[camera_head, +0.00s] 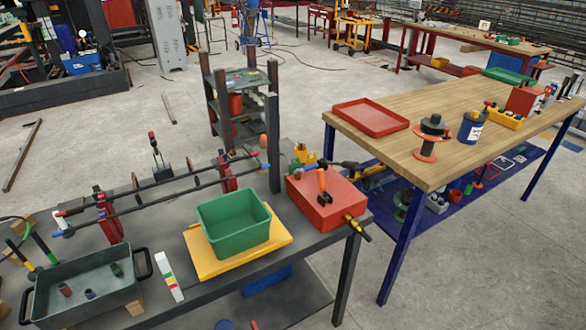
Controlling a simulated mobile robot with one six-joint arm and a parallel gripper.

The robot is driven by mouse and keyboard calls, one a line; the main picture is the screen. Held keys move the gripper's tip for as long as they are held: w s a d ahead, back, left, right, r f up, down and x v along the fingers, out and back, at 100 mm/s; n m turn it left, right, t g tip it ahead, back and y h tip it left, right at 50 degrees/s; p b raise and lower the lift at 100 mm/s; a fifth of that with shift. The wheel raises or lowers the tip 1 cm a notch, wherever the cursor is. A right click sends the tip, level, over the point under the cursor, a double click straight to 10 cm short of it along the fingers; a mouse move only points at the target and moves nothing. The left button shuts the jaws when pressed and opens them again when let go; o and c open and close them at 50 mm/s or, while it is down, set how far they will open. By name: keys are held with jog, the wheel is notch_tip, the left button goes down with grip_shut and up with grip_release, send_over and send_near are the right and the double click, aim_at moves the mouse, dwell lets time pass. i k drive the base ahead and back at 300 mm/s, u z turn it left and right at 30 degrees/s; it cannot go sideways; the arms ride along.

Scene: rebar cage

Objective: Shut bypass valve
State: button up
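No part clearly reads as the bypass valve, and I cannot tell whether it is open or shut. A yellow and brass fitting (356,226) sits by the front right side of a red box (318,211) on the dark workbench. Small green and brass parts lie at the box's back left, partly hidden and too small to make out. My gripper is not in view.
A green bin (234,222) stands on a yellow board (205,262) beside the box. A grey tray (82,290) and long rods lie left on the bench. A wooden-topped table (455,155) stands right, with a red tray (370,119).

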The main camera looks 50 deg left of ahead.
aim_at(305, 168)
jog(key=u, duration=1)
jog(key=k, duration=1)
jog(key=u, duration=0.75)
jog(key=i, duration=1)
